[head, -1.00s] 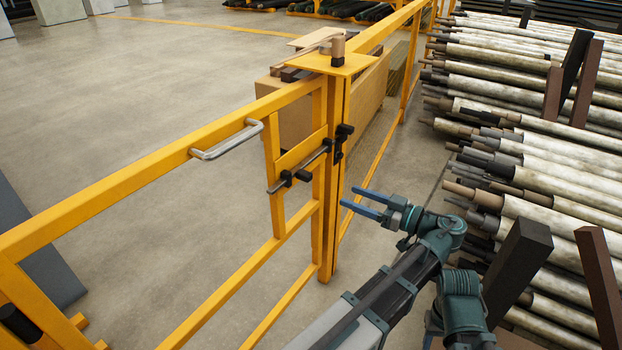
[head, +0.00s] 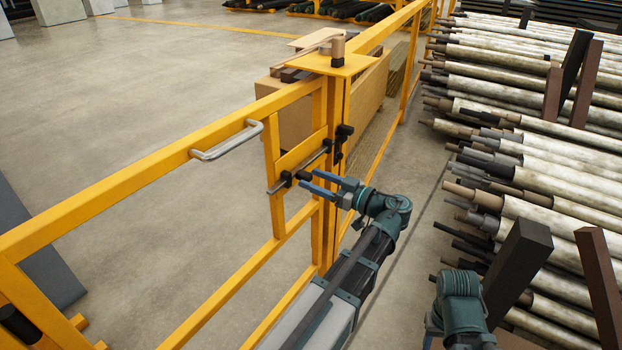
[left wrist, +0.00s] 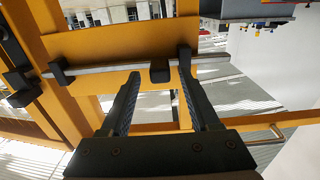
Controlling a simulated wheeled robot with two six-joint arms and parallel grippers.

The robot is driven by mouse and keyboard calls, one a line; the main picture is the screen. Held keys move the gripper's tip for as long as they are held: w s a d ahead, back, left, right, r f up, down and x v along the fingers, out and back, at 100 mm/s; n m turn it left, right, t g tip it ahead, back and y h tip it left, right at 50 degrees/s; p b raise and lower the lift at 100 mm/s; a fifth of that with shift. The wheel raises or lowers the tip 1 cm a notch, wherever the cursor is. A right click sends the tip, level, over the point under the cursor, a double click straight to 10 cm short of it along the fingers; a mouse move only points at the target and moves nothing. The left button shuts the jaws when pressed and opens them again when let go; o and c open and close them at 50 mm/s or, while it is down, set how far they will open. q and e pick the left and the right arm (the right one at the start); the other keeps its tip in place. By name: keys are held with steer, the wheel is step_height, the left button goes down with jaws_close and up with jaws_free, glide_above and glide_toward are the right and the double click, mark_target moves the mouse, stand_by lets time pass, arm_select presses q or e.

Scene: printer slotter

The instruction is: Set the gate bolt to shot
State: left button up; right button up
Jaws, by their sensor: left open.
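The gate bolt (head: 277,187) is a grey metal rod in dark brackets on the yellow gate. In the left wrist view the rod (left wrist: 112,67) runs across the yellow plate, with a dark knob (left wrist: 160,72) on it. The rod's left end shows just past the left bracket (left wrist: 61,74), apart from the dark keeper (left wrist: 20,88) on the post. My left gripper (head: 308,181) is open at the bolt, its fingers (left wrist: 158,85) on either side of the knob, which looks free of both. Part of the bolt is hidden behind the fingers in the head view. My right gripper is not seen.
The yellow gate post (head: 335,220) stands beside the bolt, with a flat cap plate (head: 335,65) on top. A silver handle (head: 228,142) is on the gate's top rail. Racked pipes (head: 540,140) lie to the right. Open floor (head: 150,80) lies beyond the gate.

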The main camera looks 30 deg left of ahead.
arm_select(q)
steer(key=shift+a, duration=0.75)
jaws_close()
stand_by(1.0)
